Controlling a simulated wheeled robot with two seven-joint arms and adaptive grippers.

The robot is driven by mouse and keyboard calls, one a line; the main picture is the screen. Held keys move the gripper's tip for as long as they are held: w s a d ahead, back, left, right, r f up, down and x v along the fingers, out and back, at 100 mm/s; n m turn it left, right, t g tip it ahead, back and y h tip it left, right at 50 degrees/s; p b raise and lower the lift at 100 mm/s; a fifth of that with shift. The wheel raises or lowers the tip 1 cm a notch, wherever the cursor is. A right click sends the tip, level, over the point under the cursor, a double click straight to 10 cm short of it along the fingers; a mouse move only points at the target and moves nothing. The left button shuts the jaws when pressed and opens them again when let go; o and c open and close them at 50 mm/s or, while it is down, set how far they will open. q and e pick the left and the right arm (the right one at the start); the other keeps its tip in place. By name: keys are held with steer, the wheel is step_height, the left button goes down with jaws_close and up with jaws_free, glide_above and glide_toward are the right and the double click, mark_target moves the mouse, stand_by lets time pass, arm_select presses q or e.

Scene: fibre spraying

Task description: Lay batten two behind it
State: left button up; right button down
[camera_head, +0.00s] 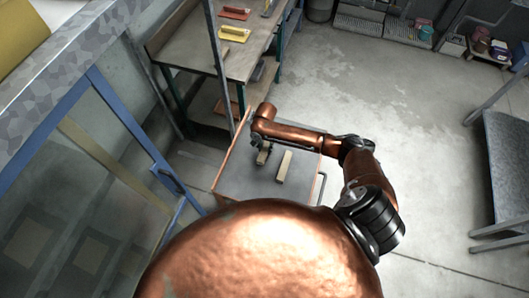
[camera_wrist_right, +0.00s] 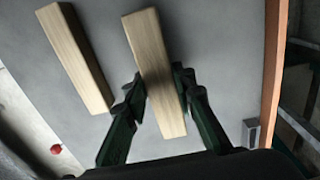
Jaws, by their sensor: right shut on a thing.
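Two pale wooden battens are over the grey top of a small cart (camera_head: 232,185). One batten (camera_head: 284,167) lies free on the top; it also shows at the left of the wrist view (camera_wrist_right: 75,60). My right gripper (camera_head: 258,144) is over the other batten (camera_head: 263,156), to the left of the free one. In the wrist view the fingers of my right gripper (camera_wrist_right: 160,95) are on both sides of this batten (camera_wrist_right: 150,50) and shut on it. I cannot tell whether it touches the top. My left gripper is not in view.
The cart has a copper-coloured edge and a handle (camera_head: 322,188) at its right. A workbench (camera_head: 190,42) with yellow and red tools stands behind it. A thin grey post (camera_head: 217,60) rises near the cart's back left. Open concrete floor (camera_head: 370,90) lies to the right.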

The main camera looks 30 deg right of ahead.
mark_target(264, 152)
steer(key=shift+a+f, duration=0.15)
steer(key=shift+f, duration=0.75)
steer(key=shift+a+f, duration=0.1)
steer(key=shift+f, duration=0.8)
steer(key=shift+s+f, duration=0.1)
steer(key=c, duration=1.6)
jaws_free()
step_height(264, 152, up, 12)
steer(key=shift+r, duration=0.1)
